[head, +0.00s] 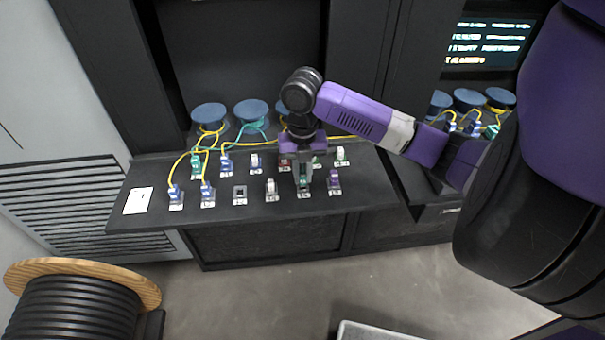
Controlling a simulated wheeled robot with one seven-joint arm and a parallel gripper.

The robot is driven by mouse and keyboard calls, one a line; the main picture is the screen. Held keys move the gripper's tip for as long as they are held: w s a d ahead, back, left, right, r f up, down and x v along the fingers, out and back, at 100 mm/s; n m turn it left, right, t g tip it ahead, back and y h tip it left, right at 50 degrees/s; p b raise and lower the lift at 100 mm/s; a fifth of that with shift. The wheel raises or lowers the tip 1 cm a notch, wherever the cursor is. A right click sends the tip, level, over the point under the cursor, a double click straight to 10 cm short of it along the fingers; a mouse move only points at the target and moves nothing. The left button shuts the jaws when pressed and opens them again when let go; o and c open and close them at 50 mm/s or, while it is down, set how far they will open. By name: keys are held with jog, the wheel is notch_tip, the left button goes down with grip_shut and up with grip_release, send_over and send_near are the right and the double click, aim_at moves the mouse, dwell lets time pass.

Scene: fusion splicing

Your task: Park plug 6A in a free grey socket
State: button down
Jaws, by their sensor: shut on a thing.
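My gripper (303,178) points down over the front row of the black bench and is shut on a small green plug (304,184). The plug is at or just above a labelled front-row spot; I cannot tell whether it is seated. Its label is too small to read, so I cannot confirm it is 6A. A grey socket (240,193) in the front row, left of my gripper, looks empty. My gripper and wrist hide part of the back row.
A whitish plug (270,186) and a purple plug (334,180) stand on either side of my gripper. Blue-topped spools (209,113) stand behind. A white card (138,200) lies at the bench's left end.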

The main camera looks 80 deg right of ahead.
jog(key=shift+f+b, duration=0.5)
jog(key=shift+f, duration=0.1)
dwell(0.4)
jog(key=c, duration=1.3)
grip_release()
jog(key=shift+r+b, duration=0.45)
jog(key=shift+r, duration=3.55)
